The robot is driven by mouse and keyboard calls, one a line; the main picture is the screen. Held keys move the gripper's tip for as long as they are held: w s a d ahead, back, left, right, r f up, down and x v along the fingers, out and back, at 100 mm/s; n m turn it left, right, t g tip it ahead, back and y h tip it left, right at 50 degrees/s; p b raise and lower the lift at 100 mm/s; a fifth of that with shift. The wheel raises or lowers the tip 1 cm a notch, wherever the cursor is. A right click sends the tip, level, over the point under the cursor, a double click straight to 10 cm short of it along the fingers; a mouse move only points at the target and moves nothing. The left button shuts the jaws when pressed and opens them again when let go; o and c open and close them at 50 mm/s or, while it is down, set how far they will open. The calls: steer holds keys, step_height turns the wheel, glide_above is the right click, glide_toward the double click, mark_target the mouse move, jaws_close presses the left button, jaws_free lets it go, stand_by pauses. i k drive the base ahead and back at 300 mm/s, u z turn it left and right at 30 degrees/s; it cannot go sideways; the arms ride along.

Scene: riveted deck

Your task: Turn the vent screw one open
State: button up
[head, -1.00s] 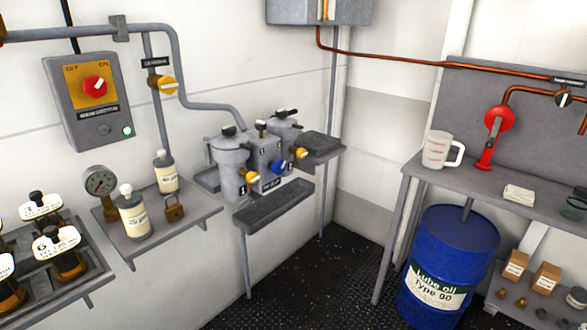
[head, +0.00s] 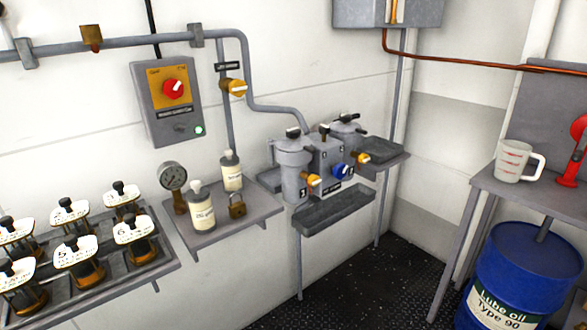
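A grey duplex filter unit (head: 323,163) stands against the wall right of the middle. Its left housing (head: 291,172) has a black screw or knob (head: 293,132) on top; its right housing (head: 346,134) has another dark one (head: 349,118). A small black knob (head: 324,130) stands between them. I cannot read which is vent screw one. Two yellow knobs (head: 314,180) (head: 362,159) and a blue knob (head: 341,171) are on the front. My gripper is not in view.
A drip tray (head: 335,210) is below the filter. Sample bottles stand in a rack (head: 110,281) at left. A bench with a jug (head: 514,160) and a blue drum (head: 524,270) are at right. Dark floor (head: 372,260) is clear.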

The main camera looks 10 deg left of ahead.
mark_target(313, 180)
steer(key=k, duration=1.1)
steer(key=u, duration=0.7)
steer(key=i, duration=1.75)
steer(key=z, duration=0.6)
steer(key=i, duration=1)
steer(key=z, duration=0.85)
steer(key=k, duration=0.75)
steer(key=z, duration=0.15)
